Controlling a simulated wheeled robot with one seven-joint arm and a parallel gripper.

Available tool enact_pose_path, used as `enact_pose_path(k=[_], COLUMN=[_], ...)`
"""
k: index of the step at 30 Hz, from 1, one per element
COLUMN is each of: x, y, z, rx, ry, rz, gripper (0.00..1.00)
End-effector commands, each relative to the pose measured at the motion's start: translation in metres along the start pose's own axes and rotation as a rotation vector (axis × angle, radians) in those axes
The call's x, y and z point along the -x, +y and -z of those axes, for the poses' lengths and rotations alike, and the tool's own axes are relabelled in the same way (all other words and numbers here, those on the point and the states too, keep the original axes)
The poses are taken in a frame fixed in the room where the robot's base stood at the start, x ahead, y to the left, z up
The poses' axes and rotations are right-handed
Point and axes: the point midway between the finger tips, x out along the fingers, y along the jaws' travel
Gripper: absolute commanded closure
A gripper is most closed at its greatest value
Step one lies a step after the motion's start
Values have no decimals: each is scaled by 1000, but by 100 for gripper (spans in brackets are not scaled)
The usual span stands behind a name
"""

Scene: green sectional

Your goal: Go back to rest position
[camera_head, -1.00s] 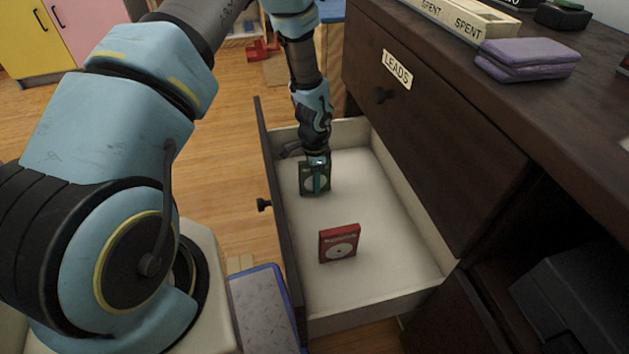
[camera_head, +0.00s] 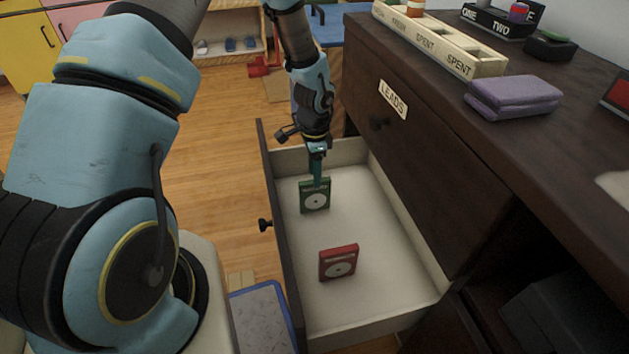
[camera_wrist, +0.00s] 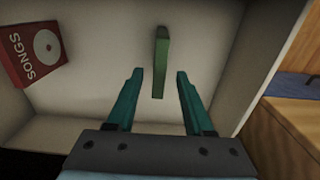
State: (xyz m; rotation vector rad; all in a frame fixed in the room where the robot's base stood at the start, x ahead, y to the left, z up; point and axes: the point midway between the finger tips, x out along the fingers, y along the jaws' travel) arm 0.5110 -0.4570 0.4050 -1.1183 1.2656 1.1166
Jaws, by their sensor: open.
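My gripper (camera_head: 317,178) points down over the open drawer, just above the green box with a white disc (camera_head: 315,198), which stands upright inside. In the wrist view my gripper (camera_wrist: 154,74) has its two teal fingers apart with nothing held between them. The green box (camera_wrist: 161,62) shows there edge-on, beyond the fingertips and in line with the gap. A red box with a white disc (camera_head: 338,263) stands nearer in the same drawer. In the wrist view the red box (camera_wrist: 32,50) is at the upper left and reads SONGS.
The drawer (camera_head: 400,215) is pulled out from a dark cabinet, below a closed drawer labelled LEADS (camera_head: 393,99). A purple folded cloth (camera_head: 513,96) and a compartmented tray marked SPENT (camera_head: 459,66) lie on top. A blue-edged grey bin (camera_head: 262,318) stands left of the drawer.

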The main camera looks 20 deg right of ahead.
Motion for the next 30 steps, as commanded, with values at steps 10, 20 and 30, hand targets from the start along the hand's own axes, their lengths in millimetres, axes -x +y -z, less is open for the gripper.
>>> enact_pose_path(k=[10,20,30], x=[11,13,69], y=[0,0,0], z=[0,0,0], rx=[1,1,1], ry=[-1,0,0], rz=[-1,0,0], gripper=[48,48,48])
